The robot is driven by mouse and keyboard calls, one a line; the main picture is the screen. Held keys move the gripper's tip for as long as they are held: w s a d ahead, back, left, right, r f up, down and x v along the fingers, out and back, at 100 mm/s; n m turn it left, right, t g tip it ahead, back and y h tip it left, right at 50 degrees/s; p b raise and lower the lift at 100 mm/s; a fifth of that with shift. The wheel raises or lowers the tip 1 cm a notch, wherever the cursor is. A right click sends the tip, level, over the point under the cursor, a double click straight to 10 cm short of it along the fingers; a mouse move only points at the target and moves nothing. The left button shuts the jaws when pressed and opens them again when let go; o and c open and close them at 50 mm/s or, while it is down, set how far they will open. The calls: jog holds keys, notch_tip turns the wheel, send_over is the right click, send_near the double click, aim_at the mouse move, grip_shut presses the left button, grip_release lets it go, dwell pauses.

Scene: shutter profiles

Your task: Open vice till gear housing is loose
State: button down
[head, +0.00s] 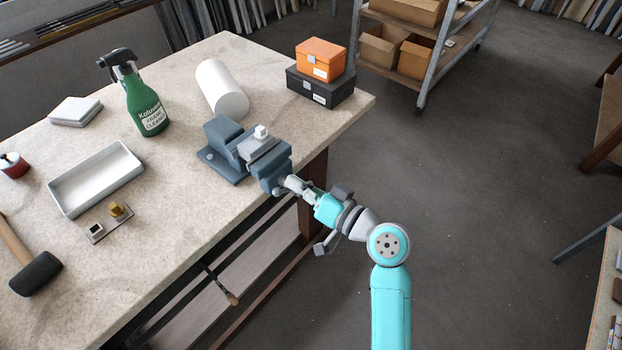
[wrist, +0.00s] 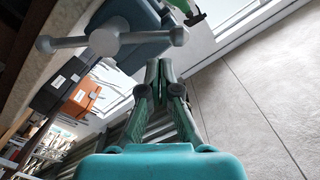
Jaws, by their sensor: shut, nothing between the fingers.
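The blue-grey vice (head: 222,165) is fixed at the front edge of the workbench. A light grey block with a white knob on top, apparently the gear housing (head: 256,148), sits between its jaws. In the wrist view the vice's body (wrist: 128,18) and its grey handle bar (wrist: 70,43) with rounded ends show at the top left. My gripper (head: 295,185) is at the front of the vice. In the wrist view my gripper (wrist: 165,64) is shut and empty, its fingertips close to the handle's right end. Whether they touch it I cannot tell.
On the workbench (head: 190,215) are a green spray bottle (head: 146,106), a white roll (head: 222,90), an orange box (head: 320,58) on a black box (head: 318,88), a white tray (head: 97,180) and a mallet (head: 35,272). The floor on the right is open.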

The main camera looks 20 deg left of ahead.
jog(key=shift+s+a+f, duration=0.25)
jog(key=shift+s+f, duration=0.05)
jog(key=shift+f, duration=0.2)
jog(key=shift+s+a+f+n, duration=0.1)
jog(key=shift+s+f+n, duration=0.15)
jog(key=shift+n, duration=0.45)
jog(key=shift+s+a+f+n, duration=0.1)
jog(key=shift+s+f+n, duration=0.2)
jog(key=shift+n, duration=0.5)
notch_tip(320, 180, down, 7)
jog(key=n+t, duration=0.1)
jog(key=n, duration=1.3)
jog(key=shift+s+n, duration=0.25)
jog(key=shift+n, duration=0.15)
jog(key=shift+w, duration=0.1)
